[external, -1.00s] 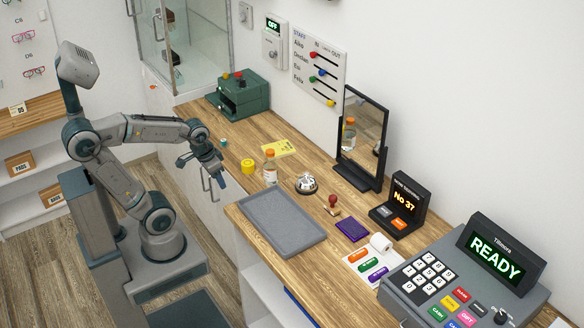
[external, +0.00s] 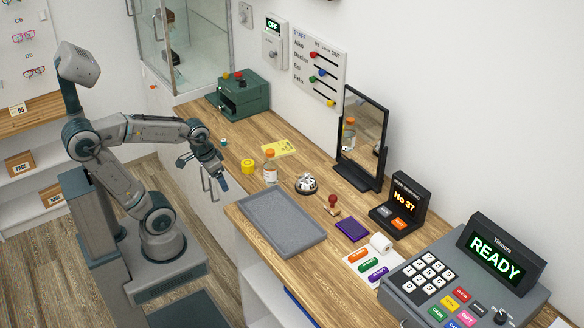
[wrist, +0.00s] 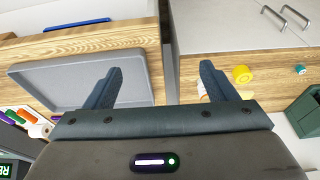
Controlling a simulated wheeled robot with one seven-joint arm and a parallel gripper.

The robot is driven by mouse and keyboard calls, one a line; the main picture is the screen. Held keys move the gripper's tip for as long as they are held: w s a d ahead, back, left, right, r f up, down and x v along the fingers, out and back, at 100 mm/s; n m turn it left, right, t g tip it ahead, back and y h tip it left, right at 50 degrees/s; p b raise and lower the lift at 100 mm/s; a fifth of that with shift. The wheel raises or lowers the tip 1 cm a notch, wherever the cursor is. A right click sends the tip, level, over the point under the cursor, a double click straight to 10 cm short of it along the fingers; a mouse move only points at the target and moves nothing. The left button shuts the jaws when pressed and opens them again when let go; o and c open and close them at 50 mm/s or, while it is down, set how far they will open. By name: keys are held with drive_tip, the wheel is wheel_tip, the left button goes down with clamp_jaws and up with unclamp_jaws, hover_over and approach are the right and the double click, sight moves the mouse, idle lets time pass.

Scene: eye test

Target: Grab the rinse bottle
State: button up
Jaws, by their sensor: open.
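The rinse bottle (external: 270,174), clear with an orange cap, stands upright on the wooden counter, left of the bell and behind the grey tray. My gripper (external: 203,172) is open and empty, at the counter's front edge, left of the bottle and apart from it. In the wrist view my gripper (wrist: 160,75) shows both fingers spread, with nothing between them. A small orange and white part by the right finger there may be the bottle, mostly hidden behind that finger.
The grey tray (external: 283,226) lies at the front of the counter. Near the bottle are a yellow roll (external: 248,166), a yellow note (external: 279,147) and a bell (external: 306,183). A mirror (external: 362,135) stands behind. A green box (external: 240,96) sits at the far end.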

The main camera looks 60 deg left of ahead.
drive_tip(key=shift+w, duration=0.1)
drive_tip(key=m+t+p, duration=0.1)
drive_tip(key=t, duration=0.1)
approach(268, 161)
drive_tip(key=shift+h, duration=0.3)
drive_tip(key=x, duration=0.3)
drive_tip(key=a+p+x, duration=0.1)
drive_tip(key=x, duration=0.7)
drive_tip(key=shift+w+a+f, duration=0.1)
drive_tip(key=shift+a+f, duration=0.1)
drive_tip(key=shift+a, duration=0.1)
drive_tip(key=shift+c, duration=0.4)
drive_tip(key=c, duration=1.1)
